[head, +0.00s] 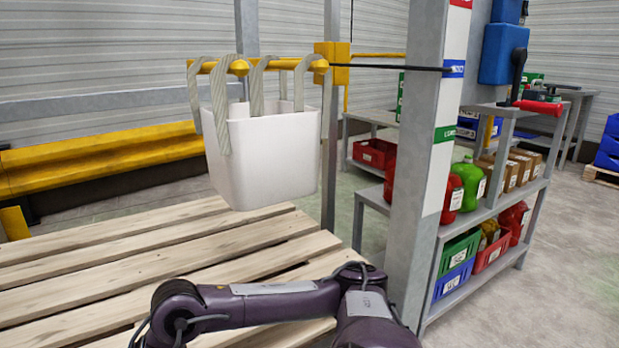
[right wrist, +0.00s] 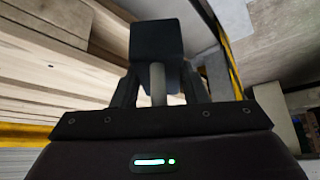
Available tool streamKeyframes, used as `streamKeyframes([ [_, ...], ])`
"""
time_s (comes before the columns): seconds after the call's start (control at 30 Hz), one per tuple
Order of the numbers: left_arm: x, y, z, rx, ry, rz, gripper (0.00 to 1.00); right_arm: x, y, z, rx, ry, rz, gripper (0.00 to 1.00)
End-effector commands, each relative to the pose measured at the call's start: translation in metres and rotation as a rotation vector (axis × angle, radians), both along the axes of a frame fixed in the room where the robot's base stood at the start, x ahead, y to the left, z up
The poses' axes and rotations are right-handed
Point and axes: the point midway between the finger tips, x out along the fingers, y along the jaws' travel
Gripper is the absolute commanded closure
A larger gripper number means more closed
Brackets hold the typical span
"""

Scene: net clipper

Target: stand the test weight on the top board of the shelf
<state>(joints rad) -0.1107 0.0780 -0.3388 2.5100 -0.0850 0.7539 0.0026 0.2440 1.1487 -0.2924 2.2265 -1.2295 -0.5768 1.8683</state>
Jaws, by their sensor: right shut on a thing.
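My right gripper (right wrist: 158,98) shows in the right wrist view, shut on the light grey stem of a dark block, the test weight (right wrist: 156,42). The block extends beyond the fingertips. In the head view a purple arm of mine crosses the bottom, but no gripper shows there. A grey shelf (head: 519,240) stands at the right behind a grey post, with bottles and boxes on its middle board and bins below. My left gripper is not in view.
A white bag (head: 262,155) hangs by straps from yellow prongs (head: 235,68) over a slatted wooden surface (head: 140,262). A grey post (head: 416,150) stands between this surface and the shelf. Open floor lies at the right.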

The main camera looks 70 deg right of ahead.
Motion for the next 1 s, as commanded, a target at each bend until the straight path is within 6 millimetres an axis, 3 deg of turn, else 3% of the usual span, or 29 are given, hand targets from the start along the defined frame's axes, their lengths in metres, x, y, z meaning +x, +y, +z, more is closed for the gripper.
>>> streamKeyframes([
  [0.03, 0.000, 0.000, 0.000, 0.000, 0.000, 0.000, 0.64, -0.001, 0.014, -0.008, 0.010, -0.007, -0.033, 1.00],
  [0.13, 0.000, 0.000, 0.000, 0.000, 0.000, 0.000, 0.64, -0.004, 0.030, -0.028, 0.007, -0.004, -0.101, 1.00],
  [0.43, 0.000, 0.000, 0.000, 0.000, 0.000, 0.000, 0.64, -0.012, 0.066, -0.070, 0.004, -0.002, -0.251, 1.00],
  [1.0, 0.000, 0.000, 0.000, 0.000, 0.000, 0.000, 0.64, -0.001, 0.098, -0.056, 0.010, 0.000, -0.195, 1.00],
])
